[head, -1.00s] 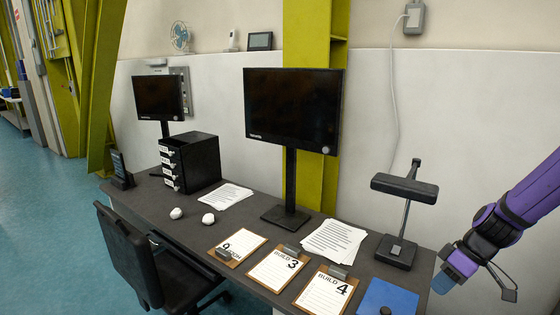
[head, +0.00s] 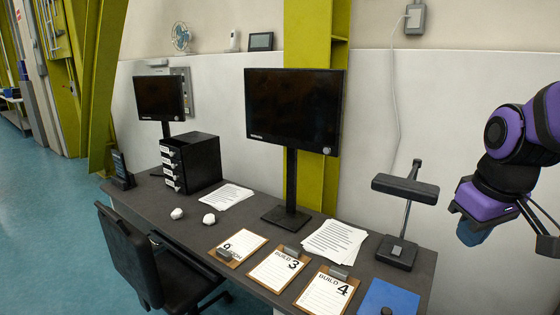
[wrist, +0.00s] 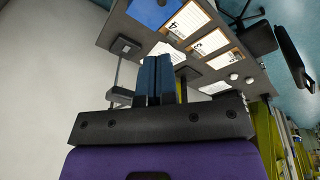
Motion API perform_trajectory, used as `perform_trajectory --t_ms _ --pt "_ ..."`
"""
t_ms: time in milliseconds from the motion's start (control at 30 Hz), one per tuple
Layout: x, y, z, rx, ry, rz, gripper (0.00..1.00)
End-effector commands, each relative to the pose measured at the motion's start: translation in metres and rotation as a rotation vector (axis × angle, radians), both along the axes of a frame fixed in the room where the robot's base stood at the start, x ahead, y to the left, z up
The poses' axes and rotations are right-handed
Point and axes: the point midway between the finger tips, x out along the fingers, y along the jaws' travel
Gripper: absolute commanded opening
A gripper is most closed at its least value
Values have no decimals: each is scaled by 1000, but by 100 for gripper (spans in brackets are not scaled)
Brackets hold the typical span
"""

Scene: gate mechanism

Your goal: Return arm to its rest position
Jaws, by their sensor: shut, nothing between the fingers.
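My purple and black arm shows at the right of the head view, raised beside the desk's right end. My gripper (head: 474,232) has blue fingers, partly hidden behind the wrist housing in that view. In the wrist view the two blue fingers of my gripper (wrist: 158,80) lie side by side, shut and empty. The fingers are apart from the desk and touch nothing that I can see.
The dark desk (head: 345,227) holds a black lamp (head: 404,190), a monitor (head: 293,110), clipboards (head: 325,292), a blue folder (head: 388,298) and a drawer box (head: 190,162). A black chair (head: 140,255) stands in front. Blue floor is clear at left.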

Motion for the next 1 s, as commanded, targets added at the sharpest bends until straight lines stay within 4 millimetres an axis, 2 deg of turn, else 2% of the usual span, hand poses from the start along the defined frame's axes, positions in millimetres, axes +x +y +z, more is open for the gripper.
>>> perform_trajectory --t_ms 33,233,500,667,1000 --pt "-9 4 12 -3 -33 -20 0" --pt "-46 11 45 20 -135 -122 0" --pt "-82 11 68 84 -226 -221 0" --pt "-89 10 72 99 -241 -242 0" --pt "-89 10 72 99 -241 -242 0"
